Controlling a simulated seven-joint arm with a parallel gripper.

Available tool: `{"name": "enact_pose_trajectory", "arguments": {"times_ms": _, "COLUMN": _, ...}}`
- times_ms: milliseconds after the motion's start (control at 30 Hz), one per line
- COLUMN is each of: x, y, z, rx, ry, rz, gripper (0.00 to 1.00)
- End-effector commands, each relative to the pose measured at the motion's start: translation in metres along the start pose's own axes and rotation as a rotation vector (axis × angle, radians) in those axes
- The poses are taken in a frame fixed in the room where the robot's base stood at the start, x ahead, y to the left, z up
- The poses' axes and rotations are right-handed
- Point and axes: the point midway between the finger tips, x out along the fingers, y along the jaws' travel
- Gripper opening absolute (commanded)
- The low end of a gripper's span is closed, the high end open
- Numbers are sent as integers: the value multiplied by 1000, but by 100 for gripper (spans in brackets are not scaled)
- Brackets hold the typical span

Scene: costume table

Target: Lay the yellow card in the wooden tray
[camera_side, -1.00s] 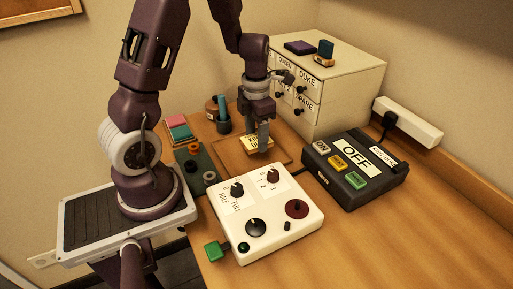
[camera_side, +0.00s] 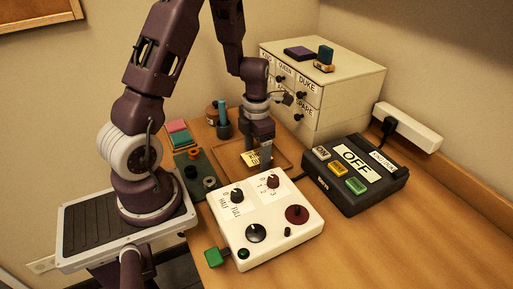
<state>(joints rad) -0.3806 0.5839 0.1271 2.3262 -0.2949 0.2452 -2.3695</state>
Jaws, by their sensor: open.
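The yellow card (camera_side: 250,159) has dark lettering on it. It is at the wooden tray (camera_side: 231,154), within the tray's outline, and looks to be resting there at a slight tilt. My gripper (camera_side: 263,158) is low over the tray, pointing down, with its jaws open. Its fingers are right beside the card and hide its right part. Whether a finger still touches the card cannot be told.
A white control box (camera_side: 268,222) with knobs stands in front of the tray. A black switch box (camera_side: 355,172) marked OFF is to the right. A cream drawer cabinet (camera_side: 340,85) stands behind.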

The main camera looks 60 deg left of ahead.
Motion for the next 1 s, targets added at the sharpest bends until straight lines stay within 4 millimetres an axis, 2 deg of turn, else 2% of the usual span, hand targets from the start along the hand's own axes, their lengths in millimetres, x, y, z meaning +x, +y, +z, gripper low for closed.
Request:
{"name": "enact_pose_trajectory", "arguments": {"times_ms": 167, "x": -26, "y": 0, "z": 2, "rx": 2, "ry": -5, "rz": 5, "gripper": 76}}
{"name": "enact_pose_trajectory", "arguments": {"times_ms": 433, "x": -96, "y": 0, "z": 1, "rx": 2, "ry": -7, "rz": 2, "gripper": 76}}
{"name": "enact_pose_trajectory", "arguments": {"times_ms": 667, "x": -126, "y": -4, "z": 0, "rx": 52, "ry": -13, "rz": -2, "gripper": 76}}
{"name": "enact_pose_trajectory", "arguments": {"times_ms": 767, "x": -153, "y": -29, "z": -7, "rx": 386, "ry": -79, "rz": -7, "gripper": 76}}
{"name": "enact_pose_trajectory", "arguments": {"times_ms": 867, "x": -191, "y": -70, "z": -30, "rx": 1014, "ry": -186, "rz": 50, "gripper": 76}}
{"name": "enact_pose_trajectory", "arguments": {"times_ms": 900, "x": -205, "y": -85, "z": -42, "rx": 1289, "ry": -221, "rz": 101, "gripper": 76}}
{"name": "enact_pose_trajectory", "arguments": {"times_ms": 1000, "x": -229, "y": -116, "z": -78, "rx": 1946, "ry": -255, "rz": 282, "gripper": 76}}
